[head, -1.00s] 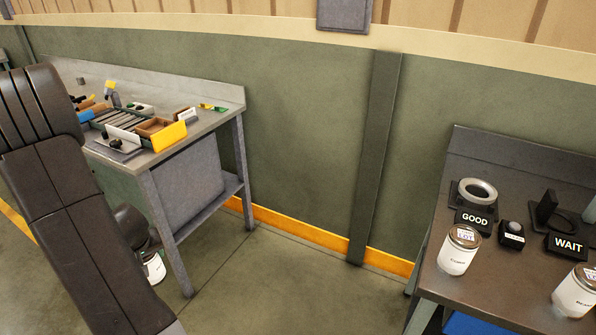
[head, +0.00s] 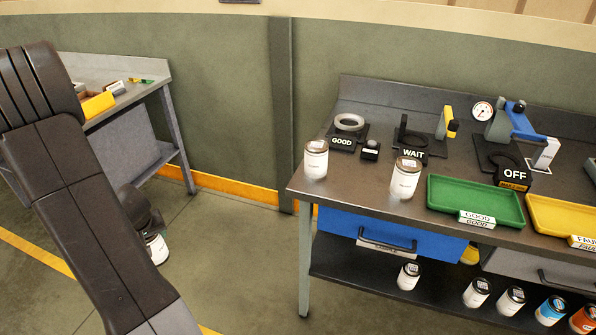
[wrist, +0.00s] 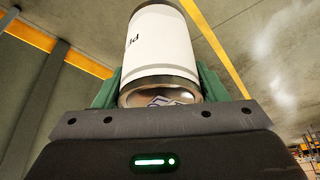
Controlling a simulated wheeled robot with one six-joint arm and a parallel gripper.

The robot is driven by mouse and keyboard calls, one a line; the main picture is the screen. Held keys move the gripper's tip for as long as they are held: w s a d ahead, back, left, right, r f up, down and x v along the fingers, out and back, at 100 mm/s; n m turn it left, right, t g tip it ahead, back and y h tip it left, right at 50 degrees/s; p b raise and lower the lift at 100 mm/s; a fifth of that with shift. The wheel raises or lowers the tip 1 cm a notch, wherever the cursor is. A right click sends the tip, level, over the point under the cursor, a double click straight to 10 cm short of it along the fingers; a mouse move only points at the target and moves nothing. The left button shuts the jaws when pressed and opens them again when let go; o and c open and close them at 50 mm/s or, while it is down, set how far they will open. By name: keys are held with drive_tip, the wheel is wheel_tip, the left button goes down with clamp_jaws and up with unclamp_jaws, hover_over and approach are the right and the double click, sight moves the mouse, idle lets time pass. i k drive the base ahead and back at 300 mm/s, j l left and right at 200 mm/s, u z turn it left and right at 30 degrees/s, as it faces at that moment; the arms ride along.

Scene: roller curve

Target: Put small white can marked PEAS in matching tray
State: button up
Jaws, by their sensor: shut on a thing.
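My gripper (wrist: 160,95) is shut on a small white can (wrist: 160,45), between green finger pads in the wrist view. Only the start of its dark lettering shows, a "P" and part of a second letter. In the head view the held can (head: 157,249) is low at the left, partly hidden by my arm. On the bench at the right are a green tray (head: 440,196) labelled GOOD and a yellow tray (head: 540,218) whose label is cut off, reading FAU. My gripper is well left of both trays, lower than the bench top.
The dark bench (head: 310,187) carries two white cans (head: 316,160) (head: 405,179) and stands marked GOOD (head: 342,141), WAIT (head: 413,153) and OFF (head: 514,176). Several cans stand on its lower shelf (head: 345,260). Another bench (head: 180,135) is at the left. Floor between the benches is clear.

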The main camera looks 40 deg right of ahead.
sight(451, 196)
drive_tip(key=z, duration=1.55)
